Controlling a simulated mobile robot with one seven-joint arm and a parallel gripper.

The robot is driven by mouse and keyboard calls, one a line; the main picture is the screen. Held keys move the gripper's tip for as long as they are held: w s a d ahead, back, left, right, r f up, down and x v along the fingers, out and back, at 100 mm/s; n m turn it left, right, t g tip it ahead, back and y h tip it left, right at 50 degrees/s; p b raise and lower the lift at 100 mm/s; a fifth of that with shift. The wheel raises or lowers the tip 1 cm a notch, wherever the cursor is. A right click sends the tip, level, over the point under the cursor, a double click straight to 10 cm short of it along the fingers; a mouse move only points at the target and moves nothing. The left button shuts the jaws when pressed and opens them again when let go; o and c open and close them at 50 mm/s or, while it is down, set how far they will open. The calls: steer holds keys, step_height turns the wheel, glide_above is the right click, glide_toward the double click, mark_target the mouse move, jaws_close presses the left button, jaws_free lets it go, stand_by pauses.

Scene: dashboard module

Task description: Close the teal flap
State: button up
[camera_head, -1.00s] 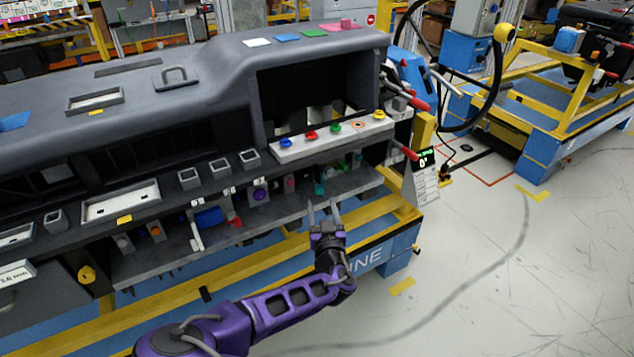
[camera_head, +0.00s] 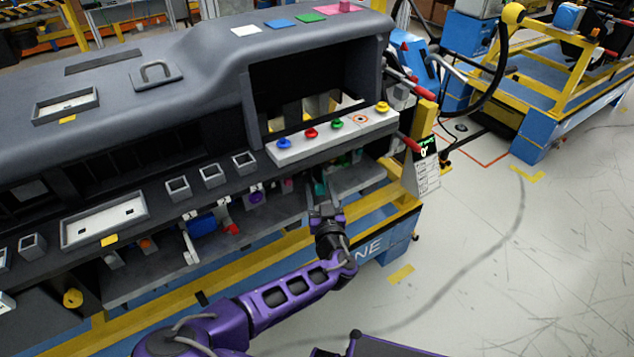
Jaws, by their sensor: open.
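A small teal part (camera_head: 320,187), which looks like the teal flap, is under the dashboard's lower edge, below the white button panel. Only a bit of it shows, and I cannot tell how far open it stands. My gripper (camera_head: 323,192) is open, its fingers pointing up and inward at the shelf under the dashboard. In the picture the fingertips overlap the teal part. I cannot tell whether they touch it.
The white panel (camera_head: 333,134) with coloured buttons juts out just above my gripper. A purple knob (camera_head: 256,196) and a red-and-blue part (camera_head: 203,224) are to the left. A yellow and blue frame (camera_head: 385,228) runs below. The floor at right is clear.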

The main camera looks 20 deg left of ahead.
steer(key=shift+w+a, duration=0.15)
steer(key=shift+w, duration=0.05)
stand_by(0.3)
jaws_close()
